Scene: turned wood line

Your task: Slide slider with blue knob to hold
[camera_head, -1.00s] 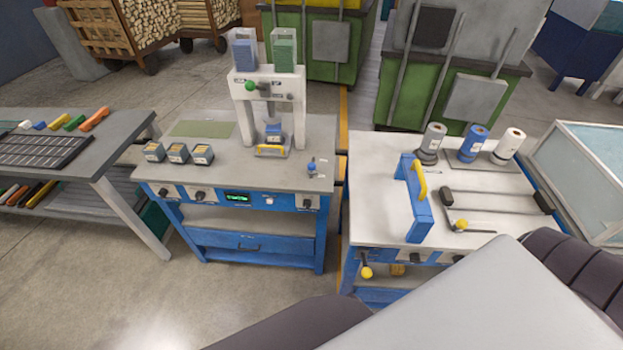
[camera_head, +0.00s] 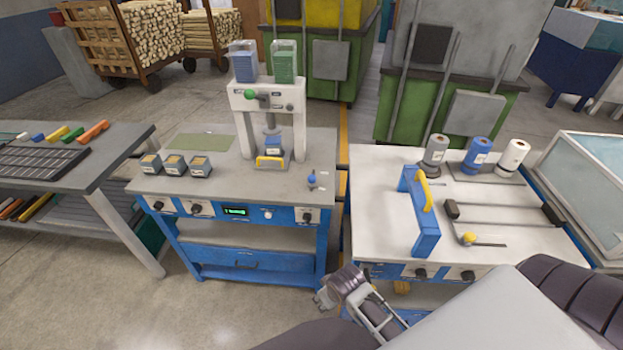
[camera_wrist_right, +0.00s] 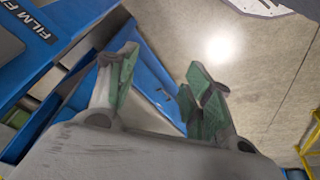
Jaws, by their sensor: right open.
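The slider with the blue knob (camera_head: 311,180) sits on the right front part of the grey bench top (camera_head: 226,182), with small pale labels beside it. Its label text is too small to read. My right gripper (camera_head: 323,299) is below and in front of the slider, apart from it, near the gap between the two benches. In the right wrist view my right gripper (camera_wrist_right: 162,65) has its two green-padded fingers spread with nothing between them, over the floor and blue bench framework. The slider does not show in that view. My left gripper is not in view.
A white press (camera_head: 268,100) stands behind the slider, with several small boxes (camera_head: 174,165) to its left. The right bench (camera_head: 376,180) carries a blue frame with a yellow handle (camera_head: 422,215) and spools. The bench top around the knob is mostly clear.

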